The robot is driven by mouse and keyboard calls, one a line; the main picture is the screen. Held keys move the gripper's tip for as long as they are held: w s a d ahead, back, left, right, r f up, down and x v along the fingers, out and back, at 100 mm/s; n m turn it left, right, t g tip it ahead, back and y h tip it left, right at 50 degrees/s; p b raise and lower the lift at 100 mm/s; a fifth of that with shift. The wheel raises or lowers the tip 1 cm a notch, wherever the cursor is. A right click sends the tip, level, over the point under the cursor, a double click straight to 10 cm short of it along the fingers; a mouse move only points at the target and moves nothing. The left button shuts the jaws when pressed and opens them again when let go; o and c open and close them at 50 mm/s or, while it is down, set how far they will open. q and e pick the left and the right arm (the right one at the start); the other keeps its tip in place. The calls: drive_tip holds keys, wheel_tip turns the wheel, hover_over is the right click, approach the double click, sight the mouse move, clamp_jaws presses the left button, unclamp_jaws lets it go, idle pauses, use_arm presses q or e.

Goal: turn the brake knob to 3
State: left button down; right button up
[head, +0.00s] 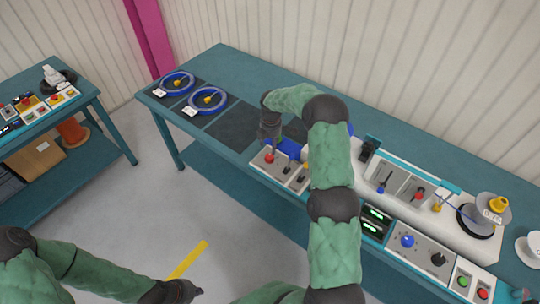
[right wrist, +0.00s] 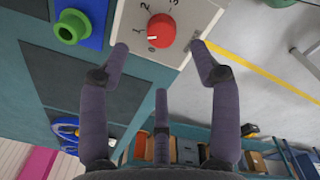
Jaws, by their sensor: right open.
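The brake knob (right wrist: 161,28) is a round red knob on a white panel (right wrist: 130,22) with the numbers 0 to 3 printed around it. Its pale mark points at the 0. In the head view the red knob (head: 269,158) sits at the left end of the long bench console. My right gripper (right wrist: 158,50) is open, with fingertips on either side of the knob and apart from it. In the head view my right gripper (head: 269,134) hangs just above the panel. My left gripper (head: 184,291) is low over the floor; its fingers are too small to read.

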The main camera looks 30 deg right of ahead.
sight(270, 156)
wheel_tip(270, 156, down, 9)
drive_tip(key=shift+w+r, duration=0.15)
idle(0.4)
